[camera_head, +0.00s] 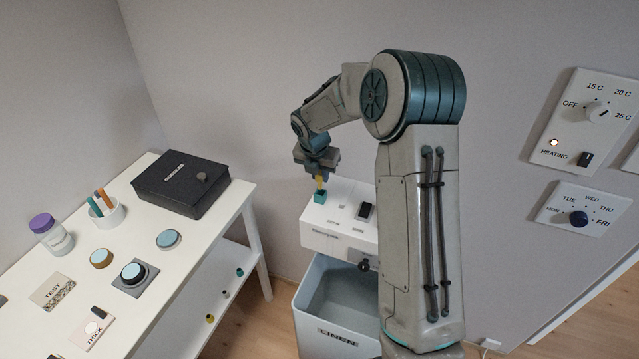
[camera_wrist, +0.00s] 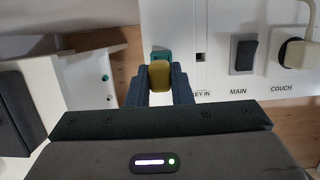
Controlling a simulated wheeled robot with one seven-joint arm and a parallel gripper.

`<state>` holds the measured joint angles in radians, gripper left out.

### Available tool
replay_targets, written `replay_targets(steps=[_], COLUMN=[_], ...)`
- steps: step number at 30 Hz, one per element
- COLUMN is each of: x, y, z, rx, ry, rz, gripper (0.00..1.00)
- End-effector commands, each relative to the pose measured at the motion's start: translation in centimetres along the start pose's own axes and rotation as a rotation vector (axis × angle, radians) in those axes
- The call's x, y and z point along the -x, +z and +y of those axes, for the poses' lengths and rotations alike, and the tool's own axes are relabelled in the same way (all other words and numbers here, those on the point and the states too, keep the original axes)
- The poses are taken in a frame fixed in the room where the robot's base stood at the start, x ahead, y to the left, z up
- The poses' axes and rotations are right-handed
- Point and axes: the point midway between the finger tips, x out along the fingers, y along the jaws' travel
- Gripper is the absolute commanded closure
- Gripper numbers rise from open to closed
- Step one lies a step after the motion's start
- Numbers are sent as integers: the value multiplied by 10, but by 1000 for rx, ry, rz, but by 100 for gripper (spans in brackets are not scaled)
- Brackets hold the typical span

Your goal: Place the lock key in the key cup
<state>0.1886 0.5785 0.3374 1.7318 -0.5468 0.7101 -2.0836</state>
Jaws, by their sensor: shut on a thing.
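My gripper (camera_head: 319,176) is shut on a yellow piece, which I take for the lock key (camera_head: 320,183). In the wrist view the lock key (camera_wrist: 160,74) sits between the two fingertips (camera_wrist: 160,88). A small teal square piece (camera_head: 319,197), possibly the key cup, is directly below the key at the left end of the white control box (camera_head: 341,212). In the wrist view the teal piece (camera_wrist: 161,54) is just beyond the key and partly hidden by it. I cannot tell whether key and teal piece touch.
The control box carries a slot (camera_wrist: 200,57) near a "KEY IN" label, a black MAIN switch (camera_wrist: 243,55) and a COUCH plug (camera_wrist: 297,54). An open grey bin (camera_head: 341,296) stands below. The white table (camera_head: 205,233) at left holds a black box (camera_head: 181,184) and a pen cup (camera_head: 106,213).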

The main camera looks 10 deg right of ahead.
Motion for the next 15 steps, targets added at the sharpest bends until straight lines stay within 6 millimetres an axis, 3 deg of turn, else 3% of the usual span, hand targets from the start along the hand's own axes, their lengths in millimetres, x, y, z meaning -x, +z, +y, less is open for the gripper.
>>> replay_targets(steps=[9, 15], x=[-35, -39], y=[-11, -11], z=[0, 1], rx=[0, 0], ry=[-3, 0], rz=[3, -1], gripper=[100, 100])
